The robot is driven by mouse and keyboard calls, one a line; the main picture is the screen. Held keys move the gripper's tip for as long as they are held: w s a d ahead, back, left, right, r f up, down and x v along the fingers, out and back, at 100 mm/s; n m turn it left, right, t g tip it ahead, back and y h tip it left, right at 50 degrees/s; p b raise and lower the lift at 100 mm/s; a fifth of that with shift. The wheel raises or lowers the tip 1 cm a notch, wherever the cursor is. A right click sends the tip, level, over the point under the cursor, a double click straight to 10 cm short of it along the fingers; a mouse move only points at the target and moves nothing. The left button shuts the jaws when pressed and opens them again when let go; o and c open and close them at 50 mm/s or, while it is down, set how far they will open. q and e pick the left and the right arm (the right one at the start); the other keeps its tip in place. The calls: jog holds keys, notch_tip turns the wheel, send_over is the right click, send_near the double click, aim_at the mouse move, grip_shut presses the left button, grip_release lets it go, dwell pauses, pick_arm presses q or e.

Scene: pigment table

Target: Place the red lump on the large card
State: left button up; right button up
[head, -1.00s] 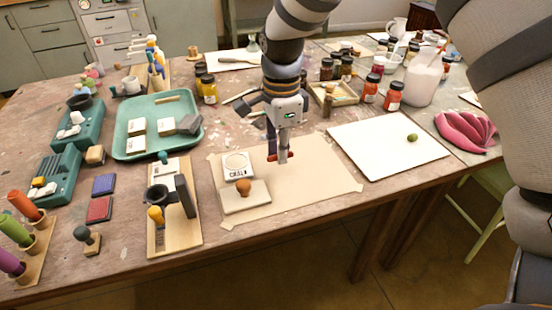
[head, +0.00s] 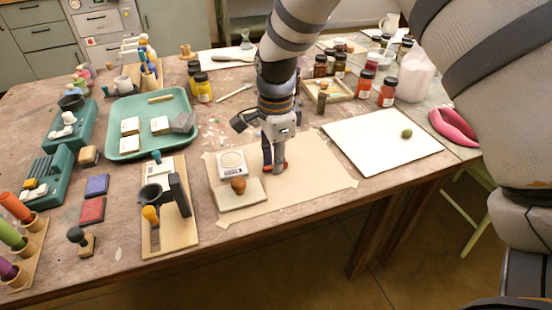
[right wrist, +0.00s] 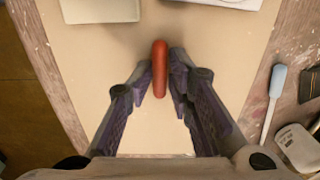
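The red lump (head: 283,168), a short rounded red bar, is between the fingertips of my right gripper (head: 272,160), low over the beige taped sheet (head: 315,180). In the right wrist view the red lump (right wrist: 160,68) sits between the two fingers, which close in on its sides. I cannot tell whether it touches the sheet. The large white card (head: 365,150) lies flat to the right, with a green lump (head: 407,134) on it. My left gripper is not in view.
A small scale (head: 231,160) and a pale small card (head: 226,200) bearing a brown lump (head: 238,186) are left of my gripper. Jars (head: 388,92) and a wooden tray (head: 345,92) stand behind. The right part of the beige sheet is clear.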

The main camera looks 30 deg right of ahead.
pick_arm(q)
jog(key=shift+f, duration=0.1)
pick_arm(e)
jog(key=shift+s+f, duration=0.2)
jog(key=shift+f, duration=0.3)
jog(key=shift+r, duration=0.1)
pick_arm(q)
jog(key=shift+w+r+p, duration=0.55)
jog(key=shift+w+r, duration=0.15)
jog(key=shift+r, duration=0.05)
pick_arm(e)
notch_tip(320, 180, up, 14)
jog(key=shift+w+f, duration=0.2)
jog(key=shift+f, duration=0.05)
